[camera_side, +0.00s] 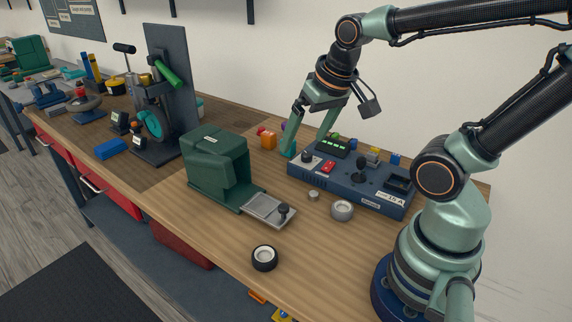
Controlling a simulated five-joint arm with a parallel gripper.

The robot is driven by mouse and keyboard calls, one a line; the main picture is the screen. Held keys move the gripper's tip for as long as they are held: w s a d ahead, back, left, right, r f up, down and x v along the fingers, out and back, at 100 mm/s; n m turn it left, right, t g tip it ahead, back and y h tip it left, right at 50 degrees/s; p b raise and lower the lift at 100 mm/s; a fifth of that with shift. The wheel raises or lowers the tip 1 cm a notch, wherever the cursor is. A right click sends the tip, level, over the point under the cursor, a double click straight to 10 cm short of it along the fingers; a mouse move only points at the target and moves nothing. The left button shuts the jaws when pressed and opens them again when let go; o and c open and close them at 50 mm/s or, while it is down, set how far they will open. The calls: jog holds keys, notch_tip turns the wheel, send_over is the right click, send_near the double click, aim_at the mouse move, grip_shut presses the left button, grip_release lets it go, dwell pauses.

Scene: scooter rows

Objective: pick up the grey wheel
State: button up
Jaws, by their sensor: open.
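The grey wheel (342,210) sits on the wooden bench, close to the front edge of a blue control box. My gripper (306,142) is open, with nothing seen between its fingers. It points down behind the left end of the control box, up and to the left of the grey wheel in the picture. A black-tyred wheel with a pale hub (264,257) lies apart, nearer the camera. A small grey cylinder (313,195) stands just left of the grey wheel.
The blue control box (340,185) carries knobs, buttons and a joystick. A green machine (218,165) with a grey metal plate (268,209) stands left of the wheel. A dark upright stand (168,75) is further back. Bare bench lies around the black-tyred wheel.

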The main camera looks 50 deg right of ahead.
jog(key=s+d+f+m+g, duration=0.2)
jog(key=d+f+m, duration=0.3)
jog(key=d+m, duration=0.1)
jog(key=m+g, duration=0.2)
jog(key=m, duration=0.5)
send_over(342, 210)
jog(key=d, duration=0.1)
jog(key=shift+y, duration=0.3)
notch_tip(342, 210, down, 12)
jog(key=shift+r, duration=0.25)
jog(key=shift+a+f, duration=0.25)
jog(key=shift+f, duration=0.65)
jog(key=shift+a+f, duration=0.2)
jog(key=shift+f, duration=1.55)
jog(key=c, duration=1.5)
jog(key=shift+o, duration=0.2)
